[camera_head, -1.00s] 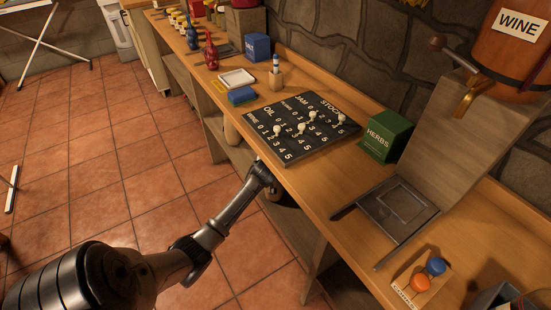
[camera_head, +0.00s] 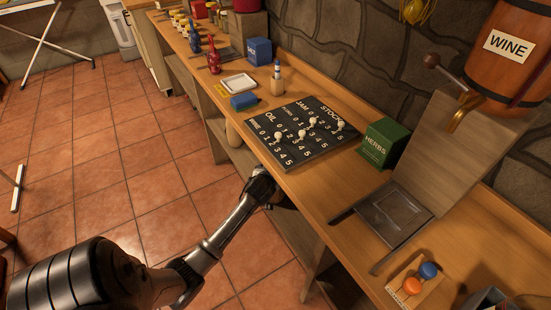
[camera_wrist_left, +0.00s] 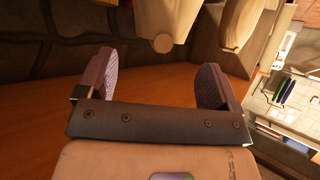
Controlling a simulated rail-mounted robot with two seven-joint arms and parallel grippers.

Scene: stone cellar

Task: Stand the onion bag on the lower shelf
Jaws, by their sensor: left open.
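My left arm reaches in under the wooden counter (camera_head: 315,208) in the head view. Its gripper end is mostly hidden by the counter edge there. In the left wrist view my left gripper (camera_wrist_left: 155,82) is open, with nothing between its two fingers. Ahead of the fingers are two pale beige, rounded objects, one at the top middle (camera_wrist_left: 160,18) and one further right (camera_wrist_left: 240,22). I cannot tell whether either is the onion bag. A wooden board, apparently the lower shelf (camera_wrist_left: 45,112), lies beyond the fingers. My right gripper is not in view.
A pale rounded object (camera_head: 233,133) stands below the counter. On the counter are a black peg board (camera_head: 285,160), a green herbs box (camera_head: 382,143) and a metal plate (camera_head: 398,212). A wine barrel (camera_head: 505,50) is at the upper right.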

